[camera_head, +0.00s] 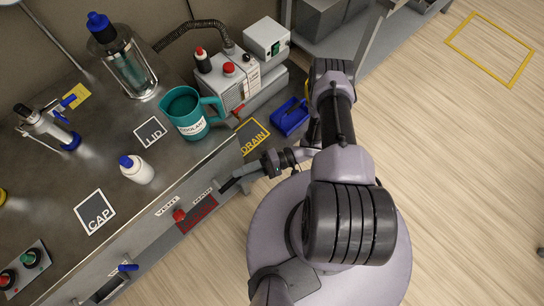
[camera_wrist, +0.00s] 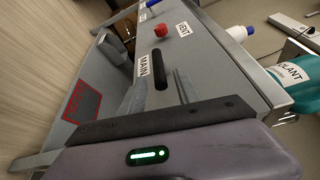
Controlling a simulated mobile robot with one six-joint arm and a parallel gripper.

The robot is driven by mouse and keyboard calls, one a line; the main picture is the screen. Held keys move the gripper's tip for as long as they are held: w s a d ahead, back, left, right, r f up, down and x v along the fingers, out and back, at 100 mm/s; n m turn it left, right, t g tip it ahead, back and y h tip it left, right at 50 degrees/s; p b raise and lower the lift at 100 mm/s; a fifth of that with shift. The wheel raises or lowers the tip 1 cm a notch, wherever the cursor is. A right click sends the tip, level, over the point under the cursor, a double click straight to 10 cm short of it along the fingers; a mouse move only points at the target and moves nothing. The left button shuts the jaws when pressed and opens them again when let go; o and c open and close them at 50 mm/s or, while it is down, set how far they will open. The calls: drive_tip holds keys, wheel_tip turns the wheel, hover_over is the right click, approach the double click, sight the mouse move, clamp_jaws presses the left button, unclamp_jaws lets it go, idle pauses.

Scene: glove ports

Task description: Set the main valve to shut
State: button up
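The main valve (camera_wrist: 160,70) shows in the wrist view as a dark elongated handle on the grey front panel, next to a MAIN label (camera_wrist: 144,66). My gripper (camera_wrist: 158,88) is open, its two fingers on either side of the handle's near end. Whether they touch it I cannot tell.
A red knob (camera_head: 179,215) by the VENT label sits beside the main valve. A red-outlined patch (camera_head: 197,214) lies below. A teal coolant jug (camera_head: 186,113), white bottle (camera_head: 138,172) and blue tray (camera_head: 290,117) stand nearby.

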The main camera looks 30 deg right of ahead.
drive_tip(key=d, duration=1.2)
drive_tip(key=shift+s+r, duration=0.35)
drive_tip(key=shift+s, duration=0.1)
drive_tip(key=shift+d, duration=0.1)
